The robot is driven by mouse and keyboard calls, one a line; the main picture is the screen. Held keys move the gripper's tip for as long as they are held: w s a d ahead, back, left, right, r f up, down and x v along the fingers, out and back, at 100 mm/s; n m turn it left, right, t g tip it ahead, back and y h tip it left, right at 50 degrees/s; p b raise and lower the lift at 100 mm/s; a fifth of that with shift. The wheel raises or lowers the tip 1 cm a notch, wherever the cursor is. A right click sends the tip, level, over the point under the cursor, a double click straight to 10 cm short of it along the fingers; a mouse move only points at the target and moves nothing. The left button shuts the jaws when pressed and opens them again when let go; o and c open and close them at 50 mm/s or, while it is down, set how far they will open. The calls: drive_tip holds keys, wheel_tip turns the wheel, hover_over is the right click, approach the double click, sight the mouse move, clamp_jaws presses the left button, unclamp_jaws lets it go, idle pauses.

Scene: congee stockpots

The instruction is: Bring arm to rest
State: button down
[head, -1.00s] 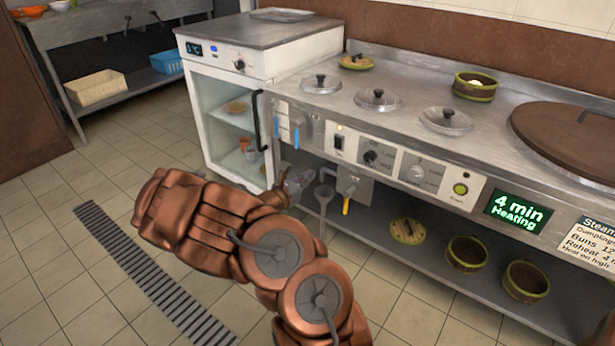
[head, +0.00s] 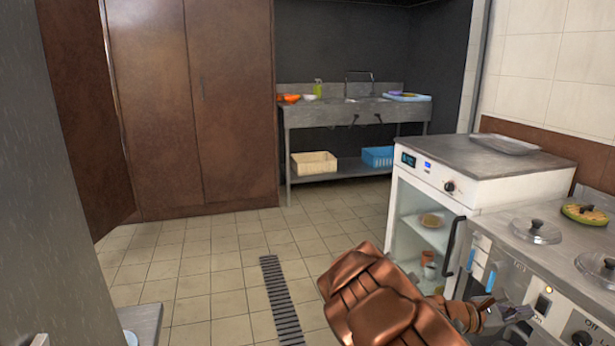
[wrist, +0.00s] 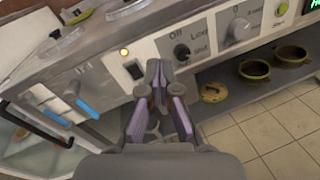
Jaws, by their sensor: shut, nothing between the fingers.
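My gripper (wrist: 157,88) is in the wrist view with its fingertips together and nothing between them. It hangs in front of the steamer's control panel (wrist: 222,38), close to the black rocker switch (wrist: 134,70); I cannot tell whether it touches the panel. In the head view my gripper (head: 519,311) shows small at the lower right, beyond my copper-coloured forearm, beside the steamer front. My arm is bent and held out over the floor.
A white glass-door fridge (head: 435,215) stands left of the steamer. A steel sink table (head: 345,110) with a cream basket (head: 314,163) and a blue basket (head: 377,156) stands at the back. Brown cabinets (head: 190,110) line the back left. The tiled floor (head: 200,265) is open.

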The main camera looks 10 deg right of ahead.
drive_tip(key=s+a+r+m+g+y+p, duration=0.2)
drive_tip(key=s+a+r+m+y+p, duration=0.1)
drive_tip(key=s+a+r+m+p, duration=0.4)
drive_tip(key=s+a+r+m+g+y+p, duration=0.1)
drive_tip(key=s+a+r+m+y+p, duration=0.3)
drive_tip(key=r, duration=0.4)
drive_tip(key=s+a+r+t+y+p, duration=0.1)
drive_tip(key=s+a+r+y+p, duration=0.2)
drive_tip(key=a, duration=0.7)
drive_tip(key=s+a+r+m+t+y+p, duration=0.1)
drive_tip(key=s+a+r+y+p, duration=0.2)
drive_tip(key=a, duration=0.7)
drive_tip(key=s+a+r+t+y+p, duration=0.2)
drive_tip(key=s+a+r+y+p, duration=0.1)
drive_tip(key=a, duration=0.8)
wheel_tip(320, 180, up, 3)
drive_tip(key=y+p, duration=0.1)
drive_tip(key=p, duration=0.2)
drive_tip(key=shift+f+m+p, duration=0.2)
drive_tip(key=shift+m+p, duration=0.1)
drive_tip(key=shift+p, duration=0.1)
